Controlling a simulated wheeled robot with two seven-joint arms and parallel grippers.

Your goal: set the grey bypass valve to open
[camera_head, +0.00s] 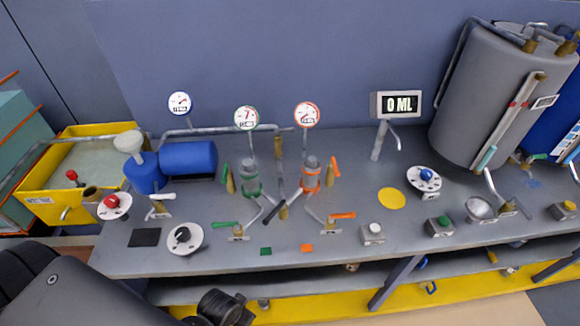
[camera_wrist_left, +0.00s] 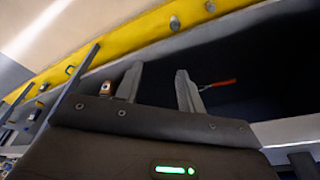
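In the head view, a valve with a dark grey lever (camera_head: 273,214) sits on the pipe between the green and orange pump units. Its brass body (camera_head: 283,212) is beside the lever, which lies slanted across the bench. I take it for the grey bypass valve; no label on it is readable. My left gripper (camera_wrist_left: 157,72) shows in the left wrist view with its two fingers apart and nothing between them. It is away from the valve, low in front of the bench. My right gripper is in neither view.
The grey bench (camera_head: 330,255) carries a green-handled valve (camera_head: 226,224), an orange-handled valve (camera_head: 342,216), a black knob dial (camera_head: 184,238) and a white button box (camera_head: 373,233). A grey tank (camera_head: 480,95) stands at right. A yellow beam (camera_wrist_left: 120,47) runs beyond the left fingers.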

